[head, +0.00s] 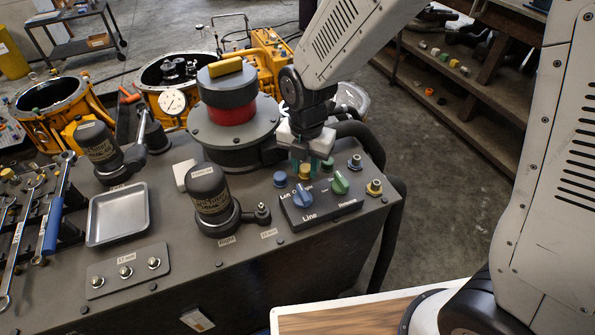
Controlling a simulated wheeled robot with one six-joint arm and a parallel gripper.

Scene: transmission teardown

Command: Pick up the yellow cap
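A small yellow cap (304,172) sits on the dark bench top, behind the control box with the blue and green knobs. My gripper (308,164) reaches down from above, with its fingertips right at the cap. The fingers partly hide the cap. I cannot tell whether they touch it or whether they are open or shut. A second yellow fitting (374,188) with a grey top stands to the right, near the bench edge.
A blue cap (280,179) stands just left of the yellow one. The control box (322,208) with its blue knob (303,196) and green knob (340,183) is close in front. A large flanged drum with a red band (233,115) stands behind left. A black canister (211,195) stands left.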

